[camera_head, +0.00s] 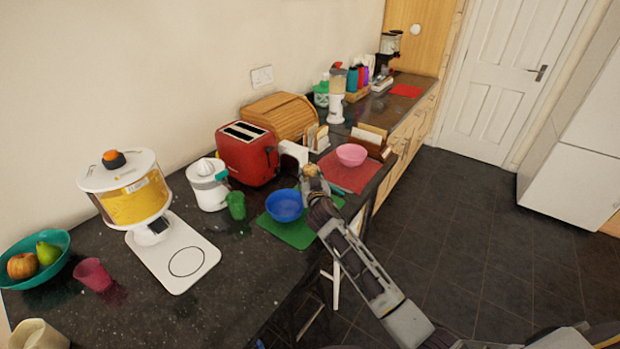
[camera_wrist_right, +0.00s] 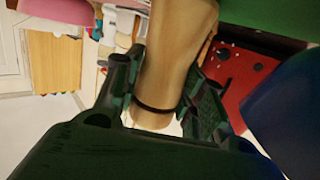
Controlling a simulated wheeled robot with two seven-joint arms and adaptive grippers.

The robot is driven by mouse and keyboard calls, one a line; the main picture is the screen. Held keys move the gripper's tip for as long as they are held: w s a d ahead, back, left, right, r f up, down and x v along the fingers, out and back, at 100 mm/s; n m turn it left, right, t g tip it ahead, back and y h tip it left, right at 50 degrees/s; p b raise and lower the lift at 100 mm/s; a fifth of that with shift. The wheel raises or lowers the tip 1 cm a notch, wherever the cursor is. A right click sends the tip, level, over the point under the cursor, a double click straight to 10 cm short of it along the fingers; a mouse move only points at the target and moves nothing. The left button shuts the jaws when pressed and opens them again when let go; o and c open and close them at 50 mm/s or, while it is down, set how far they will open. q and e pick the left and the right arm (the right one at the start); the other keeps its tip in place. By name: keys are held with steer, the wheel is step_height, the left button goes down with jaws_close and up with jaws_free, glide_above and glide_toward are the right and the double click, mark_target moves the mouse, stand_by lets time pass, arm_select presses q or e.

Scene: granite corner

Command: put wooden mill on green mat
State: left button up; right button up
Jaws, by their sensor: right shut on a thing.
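My right gripper (camera_head: 316,188) is shut on the wooden mill (camera_wrist_right: 178,55), with a finger on each side of it in the right wrist view. In the head view only the mill's tan top (camera_head: 311,170) shows; the gripper hides most of the rest. The green mat (camera_head: 297,237) lies on the dark counter and shows at the top of the wrist view (camera_wrist_right: 268,12). The gripper and mill are over the mat's far right side; I cannot tell whether the mill touches the mat. My left gripper is not in view.
A blue bowl (camera_head: 285,206) stands on the mat, left of my gripper. Behind are a red toaster (camera_head: 247,154) and a red mat (camera_head: 345,181) with a pink bowl (camera_head: 351,154). A green cup (camera_head: 236,206) stands left of the mat. The mat's front part is clear.

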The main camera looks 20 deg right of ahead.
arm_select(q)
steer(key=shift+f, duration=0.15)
arm_select(e)
steer(key=shift+f, duration=0.2)
steer(key=o, duration=0.8)
steer(key=shift+o, duration=0.2)
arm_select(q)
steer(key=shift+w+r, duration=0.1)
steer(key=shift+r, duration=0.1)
arm_select(e)
steer(key=shift+r, duration=0.15)
steer(key=shift+b+v, duration=0.3)
steer(key=shift+v, duration=5.55)
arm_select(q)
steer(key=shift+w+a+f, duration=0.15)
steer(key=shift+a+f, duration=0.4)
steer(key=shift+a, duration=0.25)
arm_select(e)
steer(key=shift+s, duration=0.15)
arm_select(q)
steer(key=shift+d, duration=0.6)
